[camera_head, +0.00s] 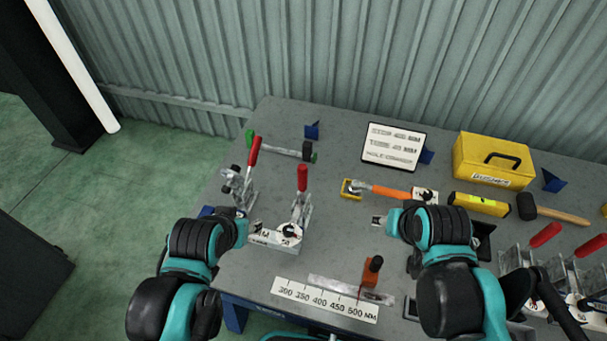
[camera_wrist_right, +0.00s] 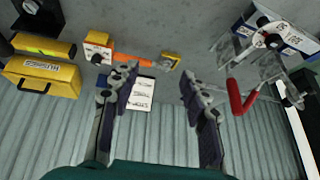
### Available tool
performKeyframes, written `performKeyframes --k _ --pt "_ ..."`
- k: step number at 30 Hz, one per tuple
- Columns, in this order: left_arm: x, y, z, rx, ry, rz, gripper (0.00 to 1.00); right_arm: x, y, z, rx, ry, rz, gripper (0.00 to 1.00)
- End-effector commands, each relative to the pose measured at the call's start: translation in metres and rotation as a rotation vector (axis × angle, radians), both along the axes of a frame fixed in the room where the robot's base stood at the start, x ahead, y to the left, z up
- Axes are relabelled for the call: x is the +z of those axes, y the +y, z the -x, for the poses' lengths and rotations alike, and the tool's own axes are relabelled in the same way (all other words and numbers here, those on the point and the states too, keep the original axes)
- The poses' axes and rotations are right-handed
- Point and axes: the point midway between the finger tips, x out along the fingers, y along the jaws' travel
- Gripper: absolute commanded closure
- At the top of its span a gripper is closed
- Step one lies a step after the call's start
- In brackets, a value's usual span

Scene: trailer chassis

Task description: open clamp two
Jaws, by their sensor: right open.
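Two toggle clamps with red handles stand at the left of the bench, a left one (camera_head: 254,152) and a right one (camera_head: 302,180). Both handles point up in the head view. Their white base plate (camera_head: 270,240) has markings too small to read, so I cannot tell which is clamp two. One red handle shows in the right wrist view (camera_wrist_right: 240,97), right of my right gripper (camera_wrist_right: 158,88). That gripper is open and empty; in the head view it is right of the clamps (camera_head: 380,221). My left gripper (camera_head: 241,216) is beside the base plate; its fingers are mostly hidden.
More red-handled clamps (camera_head: 545,235) stand at the right edge. A ruler strip (camera_head: 325,301) and orange block (camera_head: 371,270) lie at the front. Behind are a sign (camera_head: 393,146), yellow toolbox (camera_head: 492,160), orange-handled tool (camera_head: 390,191), mallet (camera_head: 562,215) and green-ended hammer (camera_head: 280,151).

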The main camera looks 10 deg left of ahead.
Motion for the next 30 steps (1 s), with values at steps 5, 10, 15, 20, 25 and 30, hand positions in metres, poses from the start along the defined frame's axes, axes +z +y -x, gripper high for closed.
performKeyframes --k 5,10,15,20,25,30 --pt "0.011 0.000 0.000 0.000 0.000 0.000 0.55 0.019 0.015 -0.021 -0.040 0.055 -0.041 0.55" --pt "0.024 0.000 0.000 0.000 0.000 0.000 0.55 0.037 0.040 -0.051 -0.107 0.138 -0.090 0.55" --pt "0.040 0.000 0.000 0.000 0.000 0.000 0.55 0.049 0.077 -0.090 -0.203 0.245 -0.135 0.55" --pt "0.055 0.000 0.000 0.000 0.000 0.000 0.55 0.048 0.116 -0.122 -0.303 0.342 -0.156 0.55" --pt "0.070 0.000 0.000 0.000 0.000 0.000 0.55 0.036 0.161 -0.151 -0.415 0.436 -0.158 0.55" --pt "0.080 0.000 0.000 0.000 0.000 0.000 0.55 0.019 0.198 -0.167 -0.509 0.502 -0.144 0.55"
